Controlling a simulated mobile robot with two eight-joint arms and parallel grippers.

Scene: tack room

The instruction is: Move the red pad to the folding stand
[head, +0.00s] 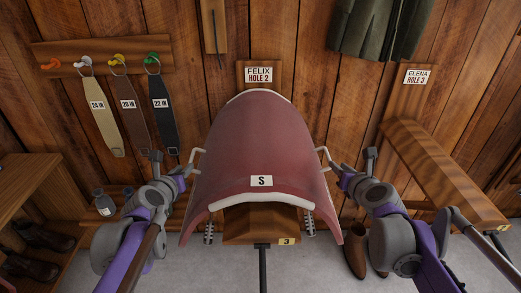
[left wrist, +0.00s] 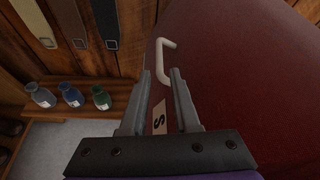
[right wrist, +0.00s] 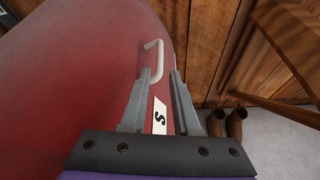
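The red pad (head: 258,135), a large arched piece with white edging and a label S, lies over a wooden support (head: 262,222) in the middle of the head view. It has a white handle on each side. My right gripper (right wrist: 160,75) is open likewise at the right handle (right wrist: 154,58). Neither gripper visibly holds a handle. I cannot make out a folding stand for certain in these views.
A wooden wall arm (head: 440,170) under the ELENA HOLE 3 sign stands empty at the right. Brown boots (head: 357,250) stand on the floor below it. Straps (head: 130,110) hang at the left wall. Bottles (left wrist: 70,95) stand on a low shelf at the left.

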